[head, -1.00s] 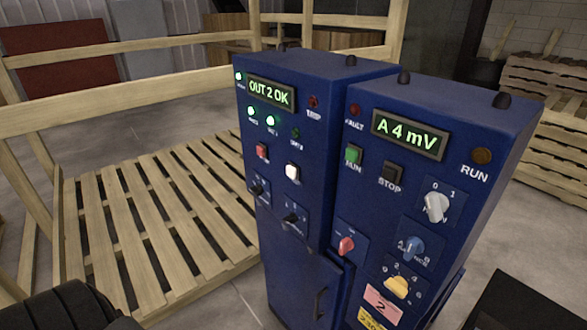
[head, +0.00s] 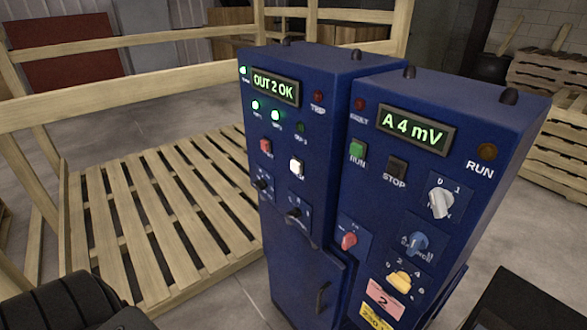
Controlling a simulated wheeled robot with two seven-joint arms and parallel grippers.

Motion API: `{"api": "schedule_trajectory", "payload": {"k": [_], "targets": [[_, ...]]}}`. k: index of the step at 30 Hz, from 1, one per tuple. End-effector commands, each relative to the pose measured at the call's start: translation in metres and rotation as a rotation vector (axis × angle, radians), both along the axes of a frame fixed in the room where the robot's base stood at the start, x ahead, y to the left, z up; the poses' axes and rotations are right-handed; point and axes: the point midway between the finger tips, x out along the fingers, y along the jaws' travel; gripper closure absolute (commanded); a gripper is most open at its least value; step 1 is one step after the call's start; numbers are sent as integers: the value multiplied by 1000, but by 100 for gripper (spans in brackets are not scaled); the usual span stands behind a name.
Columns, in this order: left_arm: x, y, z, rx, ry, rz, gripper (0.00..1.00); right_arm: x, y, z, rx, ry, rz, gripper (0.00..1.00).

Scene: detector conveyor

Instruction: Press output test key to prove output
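The left blue cabinet (head: 330,130) has a lit display (head: 275,86) reading "OUT 2 OK". Below it are two lit green lamps (head: 255,105) and a third, dark green lamp (head: 300,127). Under these sit a red key (head: 266,146) and a white key (head: 297,167); their labels are too small to read. Two black rotary switches (head: 295,213) are lower down. A dark red trip lamp (head: 318,97) is at the upper right. Neither gripper shows; only dark parts at the bottom corners, seemingly of my arms, are in view.
The right blue cabinet (head: 515,120) adjoins it, with display "A 4 mV" (head: 416,130), green RUN (head: 357,150) and black STOP (head: 396,170) buttons and several knobs. A slatted wooden pallet (head: 160,215) and wooden rails (head: 110,98) stand left. Stacked pallets (head: 560,140) stand right.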

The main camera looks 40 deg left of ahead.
Motion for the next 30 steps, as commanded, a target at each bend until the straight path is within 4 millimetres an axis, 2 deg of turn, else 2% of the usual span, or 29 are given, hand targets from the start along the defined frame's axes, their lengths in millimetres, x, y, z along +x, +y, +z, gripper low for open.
{"api": "schedule_trajectory", "payload": {"k": [1,6,30], "targets": [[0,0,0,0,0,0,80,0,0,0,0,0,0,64],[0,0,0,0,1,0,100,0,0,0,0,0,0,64],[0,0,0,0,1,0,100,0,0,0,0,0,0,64]]}}
